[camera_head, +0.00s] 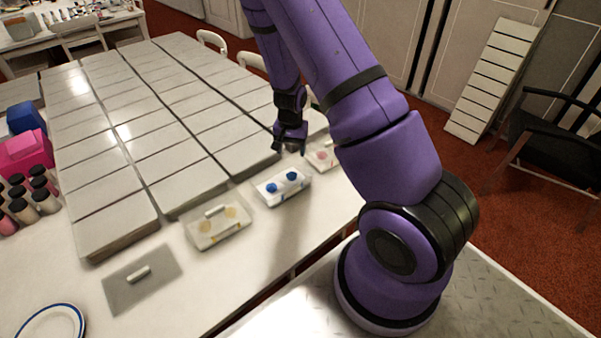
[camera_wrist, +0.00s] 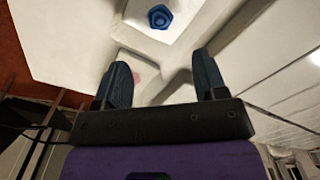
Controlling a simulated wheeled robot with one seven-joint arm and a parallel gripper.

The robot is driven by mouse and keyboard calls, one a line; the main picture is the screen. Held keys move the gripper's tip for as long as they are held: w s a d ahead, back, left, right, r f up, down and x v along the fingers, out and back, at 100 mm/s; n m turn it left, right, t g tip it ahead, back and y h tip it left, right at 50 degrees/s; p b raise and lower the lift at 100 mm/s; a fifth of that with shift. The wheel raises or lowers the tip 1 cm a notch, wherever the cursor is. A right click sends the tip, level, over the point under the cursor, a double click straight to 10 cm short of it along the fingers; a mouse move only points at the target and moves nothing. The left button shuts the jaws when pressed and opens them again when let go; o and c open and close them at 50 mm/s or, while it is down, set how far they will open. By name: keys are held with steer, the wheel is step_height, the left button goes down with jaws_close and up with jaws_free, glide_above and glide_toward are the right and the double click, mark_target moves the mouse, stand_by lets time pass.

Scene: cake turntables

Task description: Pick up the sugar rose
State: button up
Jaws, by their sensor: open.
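A small blue rose-shaped piece (camera_wrist: 160,16) shows at the top of the wrist view, beyond my fingertips and apart from them. In the head view, two blue pieces, one at the left (camera_head: 271,188) and one at the right (camera_head: 292,176), sit on a white tray (camera_head: 285,198). I cannot tell which of them the wrist view shows. A pale pink piece (camera_head: 321,155) lies on another tray to the right; a pink patch (camera_wrist: 138,77) shows beside my left finger in the wrist view. My gripper (camera_head: 290,150) is open and empty, above and behind the blue pieces' tray.
A tray with yellowish pieces (camera_head: 218,238) and a grey mat with a white stick (camera_head: 138,274) lie to the left. Rows of grey slabs (camera_head: 190,140) fill the table behind. Dark-capped bottles (camera_head: 40,198) and a blue-rimmed plate (camera_head: 52,325) are at the left.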

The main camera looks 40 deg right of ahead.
glide_above(291, 173)
steer(key=f, duration=0.5)
steer(key=shift+s+d+f, duration=0.1)
steer(key=shift+s+d, duration=0.2)
steer(key=shift+d, duration=0.1)
steer(key=shift+w+a+f, duration=0.1)
steer(key=shift+a+f, duration=0.1)
steer(key=shift+f, duration=1.35)
steer(key=shift+w+a+f, duration=0.1)
steer(key=shift+a+f, duration=0.1)
steer(key=shift+f, duration=1.35)
steer(key=c, duration=1)
